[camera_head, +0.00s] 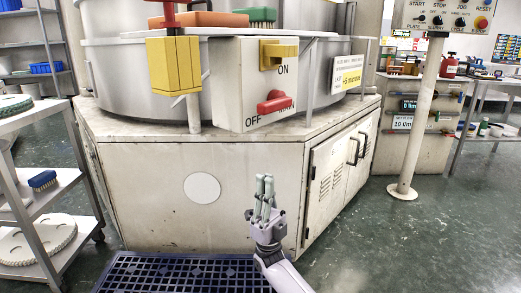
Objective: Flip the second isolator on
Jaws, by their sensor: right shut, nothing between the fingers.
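A grey switch box (228,85) is fixed at the front of the round machine. It carries a yellow switch block (278,55) at the top, with the word ON below it. A red rotary handle (274,103) sits lower on the same face, slightly tilted, with OFF at its lower left; it partly covers other lettering. I cannot tell which is the second isolator. My right gripper (264,183) is shut and empty, fingers pointing up, in front of the cabinet and well below the red handle, touching neither. My left gripper is not in view.
A yellow block (173,65) on a post stands left of the box. The machine's cabinet (150,190) has louvred doors at right. A blue grated mat (180,275) lies in front. A shelf cart (45,190) stands left; a control post (425,110) stands right. Floor at right is clear.

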